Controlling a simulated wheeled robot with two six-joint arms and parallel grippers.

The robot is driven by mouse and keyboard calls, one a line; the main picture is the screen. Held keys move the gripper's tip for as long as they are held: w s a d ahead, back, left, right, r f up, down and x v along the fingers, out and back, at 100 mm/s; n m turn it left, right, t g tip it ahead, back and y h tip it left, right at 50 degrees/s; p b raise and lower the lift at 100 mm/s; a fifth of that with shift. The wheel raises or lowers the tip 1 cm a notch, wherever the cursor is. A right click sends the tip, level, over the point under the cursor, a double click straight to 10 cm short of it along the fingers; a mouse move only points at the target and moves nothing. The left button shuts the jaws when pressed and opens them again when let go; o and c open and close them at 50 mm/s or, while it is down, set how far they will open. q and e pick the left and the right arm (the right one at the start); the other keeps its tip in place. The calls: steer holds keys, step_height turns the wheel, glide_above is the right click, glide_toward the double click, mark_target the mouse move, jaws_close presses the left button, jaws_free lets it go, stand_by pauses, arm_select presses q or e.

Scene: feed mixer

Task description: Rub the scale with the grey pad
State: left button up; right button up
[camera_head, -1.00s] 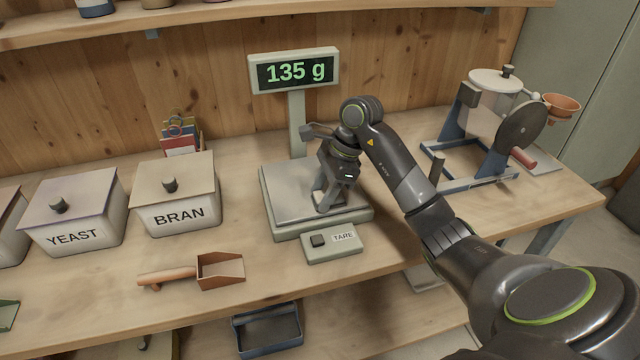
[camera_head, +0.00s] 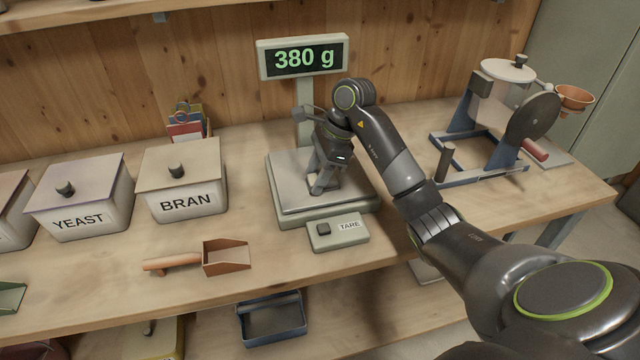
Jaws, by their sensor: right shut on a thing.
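The scale (camera_head: 285,190) stands on the bench with a flat metal plate on top. Its raised display (camera_head: 303,57) reads 380 g. A small box marked TARE (camera_head: 338,231) sits at its front. My right gripper (camera_head: 318,189) points down onto the right part of the plate. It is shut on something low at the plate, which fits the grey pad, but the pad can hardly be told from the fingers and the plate. My left gripper is not in view.
Lidded boxes marked BRAN (camera_head: 187,205) and YEAST (camera_head: 82,220) stand to the left. A brown scoop (camera_head: 225,257) lies in front. A mixer with a crank (camera_head: 497,105) stands at the right. A blue tray (camera_head: 272,320) is on the lower shelf.

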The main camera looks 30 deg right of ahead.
steer(key=shift+w+d, duration=0.15)
steer(key=shift+w, duration=0.35)
